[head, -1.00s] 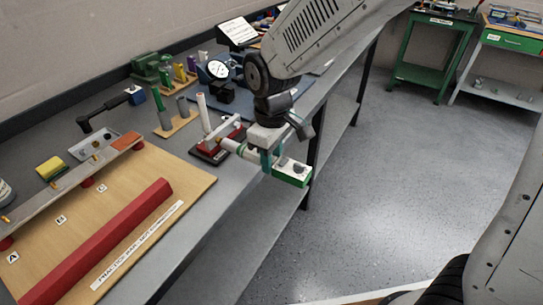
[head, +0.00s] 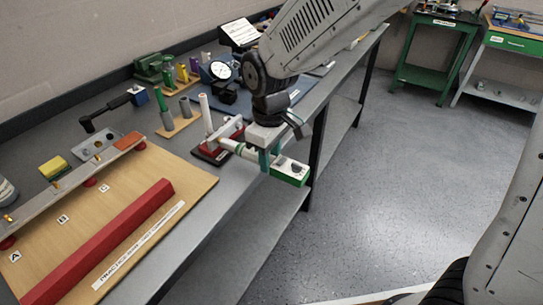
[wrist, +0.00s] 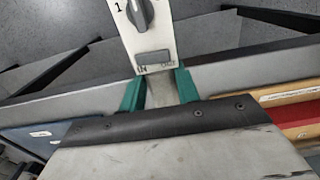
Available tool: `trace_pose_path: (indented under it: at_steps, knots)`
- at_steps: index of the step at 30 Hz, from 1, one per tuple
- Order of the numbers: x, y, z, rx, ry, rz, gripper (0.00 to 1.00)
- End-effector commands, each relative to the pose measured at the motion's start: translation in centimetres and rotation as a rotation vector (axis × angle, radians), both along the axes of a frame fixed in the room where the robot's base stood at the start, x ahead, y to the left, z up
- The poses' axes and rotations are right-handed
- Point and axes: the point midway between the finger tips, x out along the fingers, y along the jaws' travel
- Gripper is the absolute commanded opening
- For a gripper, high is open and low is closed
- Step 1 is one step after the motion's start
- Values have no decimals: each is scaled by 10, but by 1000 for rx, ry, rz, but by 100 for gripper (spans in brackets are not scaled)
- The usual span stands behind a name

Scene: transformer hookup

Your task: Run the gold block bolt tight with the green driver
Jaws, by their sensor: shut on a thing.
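My gripper (head: 268,160) is shut on the body of the green driver, a white tool with green bands. The driver's green-edged end with a dark knob (head: 290,169) sticks out to the right, past the table edge. Its banded nose (head: 236,147) points left to the red stand (head: 212,152) with a pale bracket; contact there is too small to tell. In the wrist view, the driver's white face (wrist: 140,30) with its knob lies above the green fingertips (wrist: 160,92). Several small gold bolts, one at the left (head: 57,184), show along the grey bar; I cannot tell which is the block bolt.
A wooden board (head: 190,200) with a red bar (head: 100,240) fills the near table. A white cylinder (head: 205,112), a dial gauge (head: 220,70) and a black-handled tool (head: 108,107) stand farther back. Open floor lies right of the table.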

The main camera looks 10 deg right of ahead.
Motion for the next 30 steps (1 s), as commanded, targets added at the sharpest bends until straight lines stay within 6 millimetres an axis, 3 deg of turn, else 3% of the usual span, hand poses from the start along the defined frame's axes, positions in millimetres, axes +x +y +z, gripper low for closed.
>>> trace_pose_path:
  at_steps: [30]
  knots:
    - [6,8,0,1,-1,1,0]
